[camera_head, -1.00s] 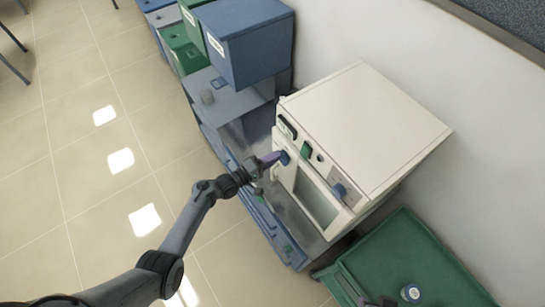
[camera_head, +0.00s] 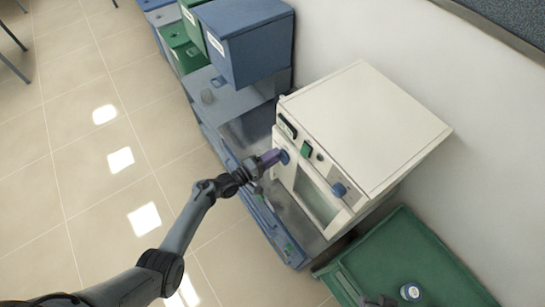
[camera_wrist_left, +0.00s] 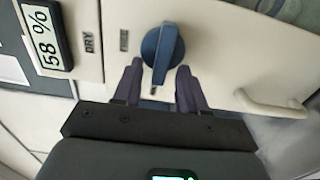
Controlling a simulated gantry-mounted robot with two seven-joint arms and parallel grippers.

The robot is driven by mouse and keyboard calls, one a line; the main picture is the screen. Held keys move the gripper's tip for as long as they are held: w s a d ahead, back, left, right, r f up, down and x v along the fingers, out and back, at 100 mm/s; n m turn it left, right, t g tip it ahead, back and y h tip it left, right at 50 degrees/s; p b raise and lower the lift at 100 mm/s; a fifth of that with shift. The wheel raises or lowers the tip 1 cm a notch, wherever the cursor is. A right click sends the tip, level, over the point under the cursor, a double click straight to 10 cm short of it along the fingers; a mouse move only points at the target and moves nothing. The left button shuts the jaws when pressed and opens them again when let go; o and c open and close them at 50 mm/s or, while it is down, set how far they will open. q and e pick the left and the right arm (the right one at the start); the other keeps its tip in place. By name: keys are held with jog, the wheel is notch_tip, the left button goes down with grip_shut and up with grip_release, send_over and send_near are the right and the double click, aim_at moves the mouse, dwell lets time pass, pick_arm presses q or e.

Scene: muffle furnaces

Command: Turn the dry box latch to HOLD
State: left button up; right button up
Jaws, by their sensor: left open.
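The dry box (camera_head: 365,125) is a cream cabinet with a windowed front, standing on a blue-grey bench. Its blue latch knob (camera_wrist_left: 162,50) shows in the left wrist view, its grip bar near upright and leaning slightly. In the head view the knob (camera_head: 284,157) is at the upper left of the front. My left gripper (camera_wrist_left: 160,80) is open, with one purple finger on each side of the bar's lower end; contact is unclear. It also shows in the head view (camera_head: 277,157). A DRY label (camera_wrist_left: 89,43) is left of the knob; labels nearer the knob are not clearly legible.
A display (camera_wrist_left: 46,33) reads 58 %. A pale door handle (camera_wrist_left: 270,105) is right of the knob. A second blue knob (camera_head: 339,189) is lower on the front. Blue and green boxes (camera_head: 250,50) stand behind, and a green cabinet (camera_head: 400,255) is at lower right.

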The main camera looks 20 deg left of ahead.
pick_arm(q)
jog(key=v, duration=1.1)
jog(key=shift+w+d, duration=0.1)
dwell(0.4)
